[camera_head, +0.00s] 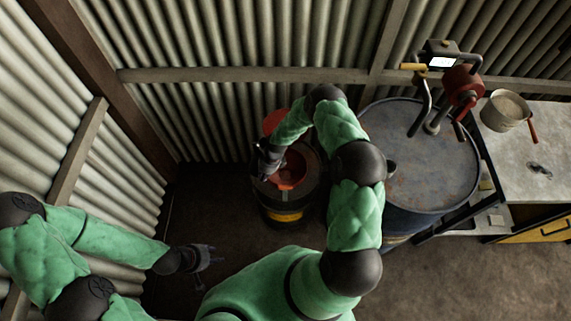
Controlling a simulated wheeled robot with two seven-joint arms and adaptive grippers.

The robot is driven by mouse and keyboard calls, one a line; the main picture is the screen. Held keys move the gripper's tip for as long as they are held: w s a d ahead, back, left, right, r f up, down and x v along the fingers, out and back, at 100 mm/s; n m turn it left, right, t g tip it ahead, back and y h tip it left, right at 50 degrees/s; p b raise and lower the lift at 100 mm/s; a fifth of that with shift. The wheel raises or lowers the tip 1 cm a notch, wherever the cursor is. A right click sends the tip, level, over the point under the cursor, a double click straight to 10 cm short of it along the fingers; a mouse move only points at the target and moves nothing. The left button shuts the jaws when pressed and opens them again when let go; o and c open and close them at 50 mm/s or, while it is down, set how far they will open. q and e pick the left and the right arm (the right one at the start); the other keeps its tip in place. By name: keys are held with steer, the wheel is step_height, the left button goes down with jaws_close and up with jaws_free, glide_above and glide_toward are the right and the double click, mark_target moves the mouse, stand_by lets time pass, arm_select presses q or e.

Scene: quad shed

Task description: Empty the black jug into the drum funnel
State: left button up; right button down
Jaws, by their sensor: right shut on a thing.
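The small dark drum (283,215) with a yellow band stands on the floor near the back wall. The red-orange funnel (290,172) sits in its top, with a red round piece (276,121) raised behind it. My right gripper (267,160) is over the funnel's left side, its arm arching above the drum. It is shut on a dark thing that appears to be the black jug; the jug's outline blends with the gripper and its tilt cannot be told. My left gripper (207,256) is low at the left, empty, with its fingers apart.
A large blue drum (400,190) with a red hand pump (462,90) stands right of my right arm. A bench (545,165) at the right holds a metal pot (505,110). Corrugated walls close in behind and left. Floor is clear in front of the small drum's left side.

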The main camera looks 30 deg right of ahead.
steer(key=shift+r, duration=0.1)
steer(key=shift+w+a+f, duration=0.1)
steer(key=shift+f, duration=0.1)
steer(key=shift+a+f+h, duration=0.1)
steer(key=shift+f+h, duration=0.1)
steer(key=shift+h, duration=0.3)
steer(key=shift+w, duration=0.15)
steer(key=h+b, duration=0.1)
steer(key=b, duration=0.1)
steer(key=shift+w+a+r+g+b, duration=0.1)
steer(key=shift+a+g+b, duration=0.05)
steer(key=shift+g+b, duration=0.25)
steer(key=shift+r+h+b, duration=0.2)
steer(key=shift+h+b, duration=0.3)
steer(key=shift+b, duration=0.05)
